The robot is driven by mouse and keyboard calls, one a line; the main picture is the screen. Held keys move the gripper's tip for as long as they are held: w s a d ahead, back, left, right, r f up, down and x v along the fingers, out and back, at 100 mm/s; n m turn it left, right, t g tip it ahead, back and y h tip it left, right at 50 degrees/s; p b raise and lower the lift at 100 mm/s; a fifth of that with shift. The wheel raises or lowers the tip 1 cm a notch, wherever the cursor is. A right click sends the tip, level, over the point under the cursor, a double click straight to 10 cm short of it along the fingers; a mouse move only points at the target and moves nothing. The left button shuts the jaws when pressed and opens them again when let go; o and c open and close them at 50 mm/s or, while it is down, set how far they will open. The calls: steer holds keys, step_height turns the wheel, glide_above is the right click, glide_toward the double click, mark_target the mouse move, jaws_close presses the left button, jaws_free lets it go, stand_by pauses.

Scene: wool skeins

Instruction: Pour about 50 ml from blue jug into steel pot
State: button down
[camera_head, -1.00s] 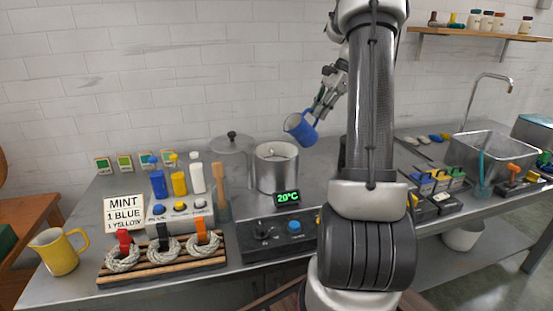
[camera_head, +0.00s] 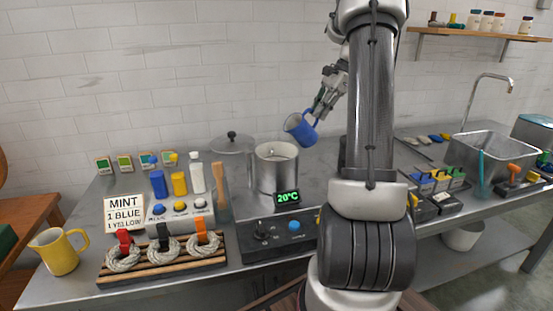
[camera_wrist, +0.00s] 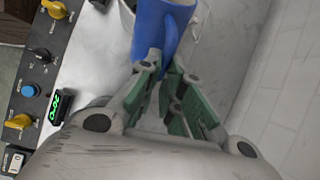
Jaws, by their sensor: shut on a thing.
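The blue jug (camera_head: 301,129) is held in the air above and to the right of the steel pot, tilted with its mouth toward the upper left. My gripper (camera_head: 321,112) is shut on the jug's handle side. In the wrist view my gripper (camera_wrist: 165,85) closes on the blue jug (camera_wrist: 160,25) near its handle. The steel pot (camera_head: 275,172) stands open on the hotplate unit, with something thin showing inside its rim. The jug's contents are hidden, and no stream of liquid is visible.
A control unit (camera_head: 262,248) with a 20°C display (camera_head: 287,197) lies before the pot. A lid (camera_head: 231,143) is behind it. Bottles (camera_head: 178,180), skeins (camera_head: 160,250) and a yellow jug (camera_head: 58,252) are left. A sink (camera_head: 492,155) is right.

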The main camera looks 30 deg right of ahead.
steer(key=d+f+m+y+b, duration=0.1)
steer(key=d+f+y+b, duration=0.2)
steer(key=d+f+y, duration=0.3)
steer(key=shift+d+f+t+y, duration=0.3)
steer(key=shift+f+t+y, duration=0.1)
steer(key=shift+y, duration=0.7)
